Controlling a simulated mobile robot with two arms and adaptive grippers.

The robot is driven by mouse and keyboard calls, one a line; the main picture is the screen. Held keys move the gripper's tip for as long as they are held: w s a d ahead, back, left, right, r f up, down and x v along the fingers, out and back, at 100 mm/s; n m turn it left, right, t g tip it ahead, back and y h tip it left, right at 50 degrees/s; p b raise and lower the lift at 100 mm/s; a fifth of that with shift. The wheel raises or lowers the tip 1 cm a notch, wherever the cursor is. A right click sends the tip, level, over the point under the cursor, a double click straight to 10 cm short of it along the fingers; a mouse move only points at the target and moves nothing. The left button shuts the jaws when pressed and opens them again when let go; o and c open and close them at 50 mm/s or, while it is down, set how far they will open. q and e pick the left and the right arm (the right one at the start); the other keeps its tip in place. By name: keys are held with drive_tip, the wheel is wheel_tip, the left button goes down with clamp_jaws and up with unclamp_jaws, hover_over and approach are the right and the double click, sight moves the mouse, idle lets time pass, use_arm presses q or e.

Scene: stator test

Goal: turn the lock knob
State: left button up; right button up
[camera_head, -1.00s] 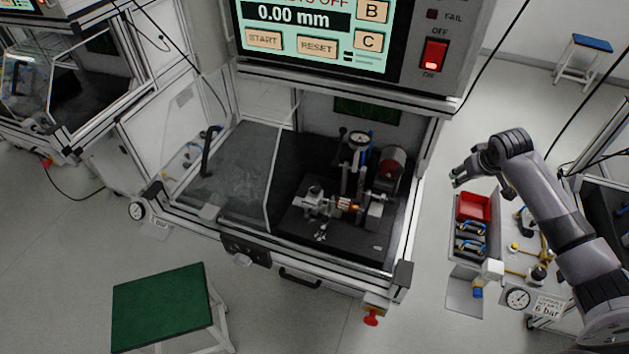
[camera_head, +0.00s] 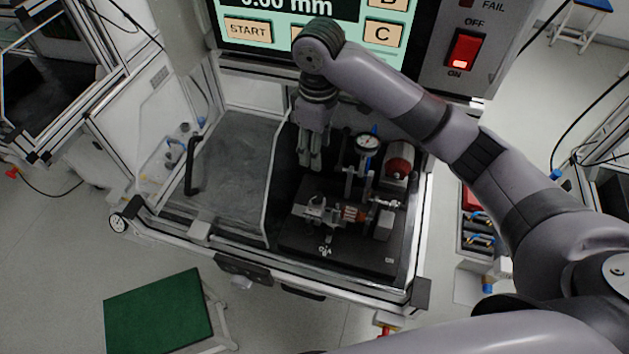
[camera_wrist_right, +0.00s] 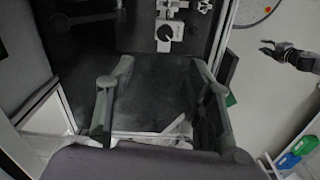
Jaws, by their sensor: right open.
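My right gripper (camera_head: 310,163) hangs fingers down inside the test cell, behind and above the stator fixture (camera_head: 325,214). In the right wrist view its two fingers stand wide apart with nothing between them (camera_wrist_right: 160,78). A dark round knob (camera_wrist_right: 165,33) on a pale metal block shows beyond the fingertips, apart from them. I cannot tell for sure that it is the lock knob. In the head view the fixture's small handles are too small to tell apart. A dark gripper (camera_wrist_right: 288,56), seemingly my left, shows at the right of the wrist view; its jaw state is unclear.
A dial gauge (camera_head: 367,143) and a red motor-like cylinder (camera_head: 399,164) stand close right of my right gripper. A clear door panel (camera_head: 268,195) stands to its left. The control panel (camera_head: 465,48) overhangs the cell. A green-topped stool (camera_head: 158,310) stands in front.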

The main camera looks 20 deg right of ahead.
wheel_tip(320, 180, down, 2)
drive_tip(key=s+f, duration=0.1)
drive_tip(key=s, duration=0.1)
use_arm(q)
drive_tip(key=s+r+g+p, duration=0.1)
drive_tip(key=s, duration=0.8)
use_arm(e)
drive_tip(key=p, duration=0.1)
hover_over(317, 196)
wheel_tip(317, 196, down, 6)
drive_tip(key=shift+a+r, duration=0.1)
drive_tip(key=shift+r, duration=0.1)
drive_tip(key=f, duration=0.2)
drive_tip(key=f+p, duration=0.1)
drive_tip(key=f, duration=0.1)
drive_tip(key=shift+d+f, duration=0.2)
drive_tip(key=shift+f, duration=0.15)
wheel_tip(317, 196, down, 2)
drive_tip(key=shift+a+f+p, duration=0.1)
drive_tip(key=shift+p, duration=0.2)
drive_tip(key=c, duration=0.9)
use_arm(q)
drive_tip(key=w, duration=0.1)
drive_tip(key=w+r, duration=0.2)
drive_tip(key=w, duration=0.1)
drive_tip(key=shift+a+r, duration=0.2)
drive_tip(key=shift+a, duration=0.05)
use_arm(e)
clamp_jaws()
